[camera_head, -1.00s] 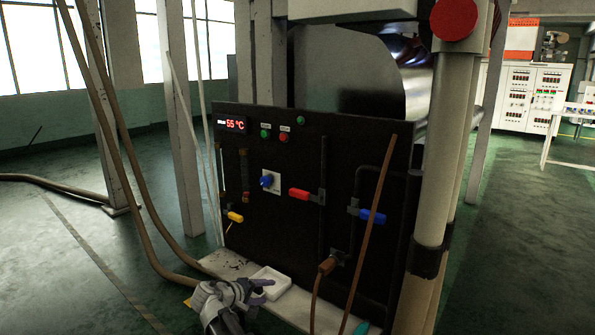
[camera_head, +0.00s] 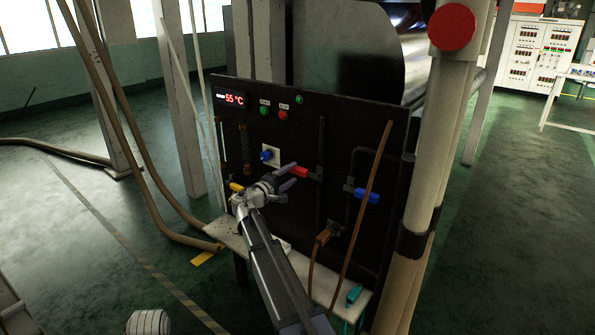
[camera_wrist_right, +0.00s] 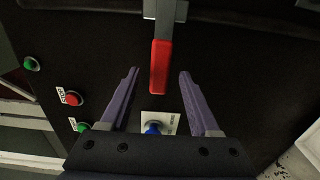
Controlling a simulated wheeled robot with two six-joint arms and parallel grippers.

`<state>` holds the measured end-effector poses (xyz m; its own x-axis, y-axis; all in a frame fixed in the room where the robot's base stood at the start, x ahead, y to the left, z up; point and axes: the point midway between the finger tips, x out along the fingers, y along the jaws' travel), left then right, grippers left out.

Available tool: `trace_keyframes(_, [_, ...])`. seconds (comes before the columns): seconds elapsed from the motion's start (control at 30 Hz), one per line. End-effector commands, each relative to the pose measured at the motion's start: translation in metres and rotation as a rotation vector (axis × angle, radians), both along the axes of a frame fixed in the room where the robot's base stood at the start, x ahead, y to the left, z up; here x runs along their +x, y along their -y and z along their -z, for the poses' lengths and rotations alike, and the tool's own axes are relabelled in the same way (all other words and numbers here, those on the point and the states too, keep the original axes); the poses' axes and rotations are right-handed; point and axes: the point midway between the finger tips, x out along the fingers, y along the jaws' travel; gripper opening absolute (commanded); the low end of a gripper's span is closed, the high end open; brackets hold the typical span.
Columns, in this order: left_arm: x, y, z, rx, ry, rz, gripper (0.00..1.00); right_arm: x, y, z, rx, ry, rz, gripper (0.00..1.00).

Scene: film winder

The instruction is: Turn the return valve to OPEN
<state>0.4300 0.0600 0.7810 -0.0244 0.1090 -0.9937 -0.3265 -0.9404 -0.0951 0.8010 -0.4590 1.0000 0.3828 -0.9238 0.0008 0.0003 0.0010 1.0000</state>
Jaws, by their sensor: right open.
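The black panel (camera_head: 225,120) carries several coloured handles. A red lever handle (camera_head: 299,171) sticks out sideways to the left from a vertical pipe. A blue lever handle (camera_head: 367,196) sits on a pipe farther right, and a yellow one (camera_head: 237,187) at the left. I cannot read which is labelled return. My right gripper (camera_head: 291,175) is open at the red handle. In the right wrist view, the red handle (camera_wrist_right: 160,68) lies between the two open fingers (camera_wrist_right: 158,73), with gaps on both sides.
A blue knob (camera_head: 266,155) on a white plate sits left of the red handle. A white ledge (camera_head: 345,292) runs below the panel. Brown hoses (camera_head: 365,215) hang before its right side, beside a thick beige column (camera_head: 436,150). The display reads 55 °C.

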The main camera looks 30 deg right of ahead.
Motion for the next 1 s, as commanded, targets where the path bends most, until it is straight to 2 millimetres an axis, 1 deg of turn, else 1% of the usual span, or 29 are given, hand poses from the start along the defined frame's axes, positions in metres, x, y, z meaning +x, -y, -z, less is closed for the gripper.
trace_keyframes(0.03, [0.000,0.000,0.000,0.000,0.000,0.000,0.50,0.005,0.009,0.000,0.000,0.000,0.003,0.62])
trace_keyframes(0.23, [0.000,0.000,0.000,0.000,0.000,0.000,0.50,0.013,0.030,0.000,0.001,0.000,0.002,0.62])
trace_keyframes(0.4, [0.000,0.000,0.000,0.000,0.000,0.000,0.50,0.015,0.036,0.000,0.001,0.000,0.000,0.62])
trace_keyframes(0.67, [0.000,0.000,0.000,0.000,0.000,0.000,0.50,0.015,0.037,0.000,0.001,0.000,0.000,0.62])
trace_keyframes(1.0, [0.000,0.000,0.000,0.000,0.000,0.000,0.50,0.015,0.037,0.000,0.001,0.001,0.000,0.24])
